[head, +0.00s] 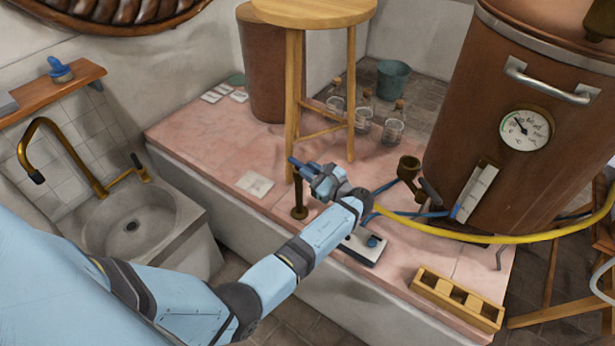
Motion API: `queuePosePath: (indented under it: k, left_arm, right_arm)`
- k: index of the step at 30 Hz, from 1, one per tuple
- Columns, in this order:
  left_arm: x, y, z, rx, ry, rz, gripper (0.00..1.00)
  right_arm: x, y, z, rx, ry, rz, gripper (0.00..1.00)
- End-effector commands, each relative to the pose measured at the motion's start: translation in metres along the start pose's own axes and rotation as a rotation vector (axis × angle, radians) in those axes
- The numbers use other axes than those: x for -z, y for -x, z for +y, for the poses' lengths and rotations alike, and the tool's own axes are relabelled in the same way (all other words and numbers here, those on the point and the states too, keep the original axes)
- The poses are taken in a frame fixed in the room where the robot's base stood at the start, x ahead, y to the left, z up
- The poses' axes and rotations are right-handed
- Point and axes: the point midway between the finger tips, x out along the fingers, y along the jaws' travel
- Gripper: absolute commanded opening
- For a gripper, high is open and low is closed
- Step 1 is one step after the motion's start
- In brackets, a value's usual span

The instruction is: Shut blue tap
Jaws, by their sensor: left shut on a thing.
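The blue tap's lever (294,161) shows as a short blue bar at the top of a dark brass post (299,198), which stands upright on the pink tiled platform. My left gripper (314,171) reaches over the platform and is shut on the blue lever from the right. Its fingers hide part of the lever and the top of the post, so the lever's exact angle is hard to tell. My right gripper is not in view.
A wooden stool (293,100) stands close behind. A small box with a blue knob (373,241) sits below my left wrist. A copper vessel (470,120), brass valve (408,168), yellow hose (480,238) and wooden rack (456,300) are at right. A sink (180,225) is at left.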

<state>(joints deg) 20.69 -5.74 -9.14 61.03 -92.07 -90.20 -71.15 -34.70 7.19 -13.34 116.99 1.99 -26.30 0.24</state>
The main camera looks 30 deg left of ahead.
Motion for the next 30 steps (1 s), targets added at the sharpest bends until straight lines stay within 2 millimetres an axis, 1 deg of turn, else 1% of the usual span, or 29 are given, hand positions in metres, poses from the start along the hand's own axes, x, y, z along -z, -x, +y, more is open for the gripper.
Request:
queuePosePath:
  k: [3,9,24,25,26,27,28,30]
  left_arm:
    - [0.0022,0.0002,-0.003,-0.053,0.0,-0.009,0.0]
    - [0.0016,-0.0006,-0.0048,-0.106,0.0,-0.021,0.0]
    - [0.0009,-0.0013,-0.0052,-0.122,0.0,-0.025,0.0]
    - [0.0009,-0.0014,-0.0052,-0.122,0.0,-0.025,0.25]
    - [0.0009,-0.0014,-0.0053,-0.122,0.0,-0.025,0.32]
    - [0.0009,-0.0014,-0.0053,-0.122,0.0,-0.025,0.41]
    - [0.0009,-0.0013,-0.0053,-0.122,0.0,-0.025,0.45]
    - [0.0009,-0.0012,-0.0053,-0.121,0.0,-0.025,0.45]
  right_arm:
    - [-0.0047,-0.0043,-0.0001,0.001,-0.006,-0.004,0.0]
    - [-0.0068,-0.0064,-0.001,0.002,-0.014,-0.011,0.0]
    - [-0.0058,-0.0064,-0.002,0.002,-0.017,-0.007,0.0]
    - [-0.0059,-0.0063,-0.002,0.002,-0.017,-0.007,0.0]
    - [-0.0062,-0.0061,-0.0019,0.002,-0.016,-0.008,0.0]
    - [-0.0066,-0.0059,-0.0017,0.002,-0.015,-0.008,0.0]
    - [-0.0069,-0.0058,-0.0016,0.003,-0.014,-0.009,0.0]
    - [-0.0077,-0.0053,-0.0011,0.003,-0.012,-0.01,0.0]
